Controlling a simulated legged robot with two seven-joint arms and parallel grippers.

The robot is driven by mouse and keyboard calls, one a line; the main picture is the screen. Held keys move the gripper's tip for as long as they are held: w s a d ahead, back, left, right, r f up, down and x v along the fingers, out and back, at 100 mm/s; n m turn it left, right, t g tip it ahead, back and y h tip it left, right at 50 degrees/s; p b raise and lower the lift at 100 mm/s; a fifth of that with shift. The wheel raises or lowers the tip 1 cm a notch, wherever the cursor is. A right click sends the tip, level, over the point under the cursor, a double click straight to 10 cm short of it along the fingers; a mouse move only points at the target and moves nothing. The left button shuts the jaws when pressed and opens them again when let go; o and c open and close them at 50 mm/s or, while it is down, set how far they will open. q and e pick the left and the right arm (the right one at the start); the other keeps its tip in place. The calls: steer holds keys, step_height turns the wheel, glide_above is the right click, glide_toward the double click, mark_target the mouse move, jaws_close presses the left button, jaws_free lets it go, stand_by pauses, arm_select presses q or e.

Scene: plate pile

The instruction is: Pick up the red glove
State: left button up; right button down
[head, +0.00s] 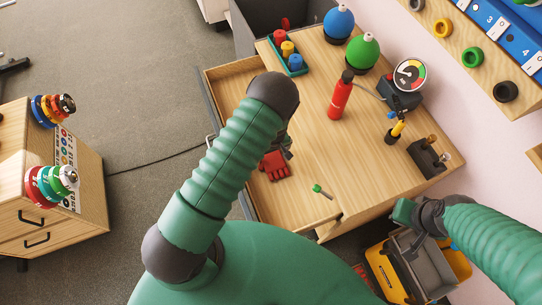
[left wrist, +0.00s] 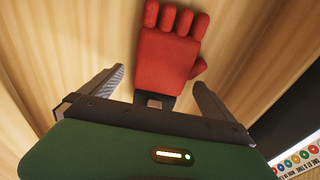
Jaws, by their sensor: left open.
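The red glove (head: 274,167) lies on light wood near the left side of the desk, partly hidden by my left arm in the head view. In the left wrist view the glove (left wrist: 168,52) lies with its fingers pointing away from me and its cuff toward the gripper. My left gripper (left wrist: 159,78) is open, with one finger to each side of the cuff end. I cannot tell whether it touches the glove. In the head view the left gripper (head: 287,145) is mostly hidden by the arm, just above the glove. My right gripper (head: 404,211) is at the lower right; its fingers do not show clearly.
A small green-handled tool (head: 320,190) lies right of the glove. A red bottle (head: 340,97), a gauge (head: 409,75) and a green tray (head: 290,58) of coloured pieces stand farther back. A side cabinet (head: 80,190) with stacked discs is at left.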

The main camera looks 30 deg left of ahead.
arm_select(q)
steer(key=shift+w+a+f, duration=0.1)
steer(key=shift+a+f, duration=0.05)
steer(key=shift+f, duration=0.3)
steer(key=shift+w+a+f, duration=0.1)
steer(key=shift+a+f, duration=0.05)
steer(key=shift+f, duration=0.25)
steer(key=shift+d+r, duration=0.15)
steer(key=c, duration=1.5)
